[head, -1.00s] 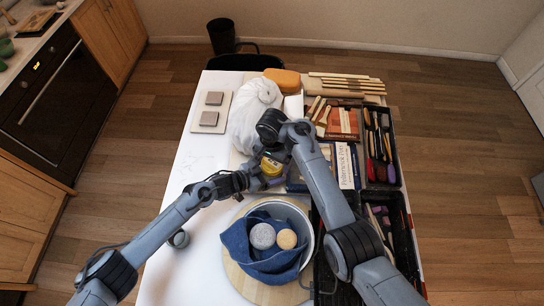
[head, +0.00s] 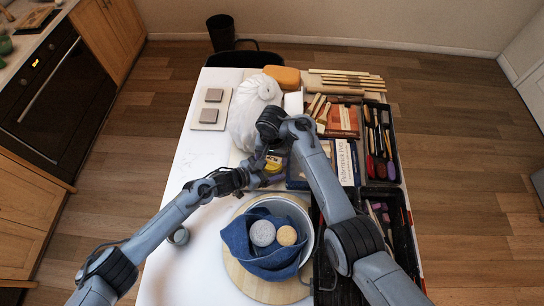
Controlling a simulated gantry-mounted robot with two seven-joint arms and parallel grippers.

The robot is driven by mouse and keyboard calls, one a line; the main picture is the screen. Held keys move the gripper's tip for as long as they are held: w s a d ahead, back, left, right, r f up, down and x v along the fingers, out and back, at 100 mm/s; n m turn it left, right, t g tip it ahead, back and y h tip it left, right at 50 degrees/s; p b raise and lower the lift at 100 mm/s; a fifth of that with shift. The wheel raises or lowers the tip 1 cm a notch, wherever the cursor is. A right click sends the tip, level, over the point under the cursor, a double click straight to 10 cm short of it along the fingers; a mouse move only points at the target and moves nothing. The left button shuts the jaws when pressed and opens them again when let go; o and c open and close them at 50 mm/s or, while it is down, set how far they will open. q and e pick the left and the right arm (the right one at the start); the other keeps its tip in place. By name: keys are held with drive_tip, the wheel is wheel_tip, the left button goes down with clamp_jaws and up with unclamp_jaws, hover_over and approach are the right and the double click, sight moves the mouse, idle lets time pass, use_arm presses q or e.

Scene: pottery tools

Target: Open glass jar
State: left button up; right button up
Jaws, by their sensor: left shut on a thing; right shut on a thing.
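The glass jar (head: 271,168) shows as a small patch with a yellow part near the middle of the table, in front of the white bag. My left gripper (head: 252,176) reaches it from the left and is shut on it. My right gripper (head: 270,152) comes down over its top from the right and is shut on the upper part, which looks like the lid. The arms hide most of the jar and both sets of fingertips. I cannot tell whether lid and jar are apart.
A bowl (head: 308,225) with a blue cloth (head: 262,262) and two round pieces stands on a wooden disc (head: 240,278) in front. A white bag (head: 245,125) is behind the grippers. Black tool trays (head: 396,165) line the right side.

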drive_tip(key=o, duration=1.1)
drive_tip(key=shift+o, duration=0.2)
drive_tip(key=r, duration=0.3)
drive_tip(key=shift+a+r, duration=0.2)
drive_tip(key=shift+r, duration=0.05)
drive_tip(key=shift+d+r, duration=0.1)
drive_tip(key=shift+r, duration=0.4)
drive_tip(key=shift+c, duration=0.2)
wheel_tip(320, 180, up, 3)
drive_tip(key=m, duration=0.3)
drive_tip(key=shift+d+f, duration=0.1)
drive_tip(key=shift+f, duration=3.65)
drive_tip(key=shift+c, duration=0.5)
